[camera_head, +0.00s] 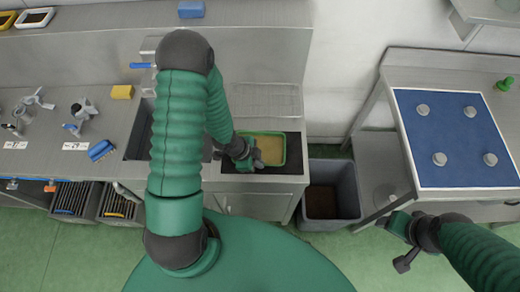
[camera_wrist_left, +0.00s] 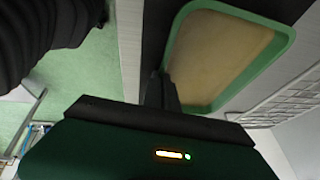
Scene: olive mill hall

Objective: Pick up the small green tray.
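The small green tray (camera_head: 284,150) has a tan inside and sits on a dark panel at the right end of the steel counter. It looks empty. My left gripper (camera_head: 256,158) is at the tray's left edge and overlaps it in the head view. In the left wrist view the tray (camera_wrist_left: 215,55) fills the upper middle, with a dark finger (camera_wrist_left: 160,90) right against its near-left rim. Whether the fingers are closed on the rim cannot be made out. My right gripper (camera_head: 398,243) is open and empty, near the front of the right-hand table.
A grey bin (camera_head: 333,190) stands on the floor right of the counter. A steel table (camera_head: 380,160) with a blue mat (camera_head: 458,138) and several grey knobs stands at the right. A sink (camera_head: 137,128) lies left of my left arm. A wire rack (camera_head: 268,100) is behind the tray.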

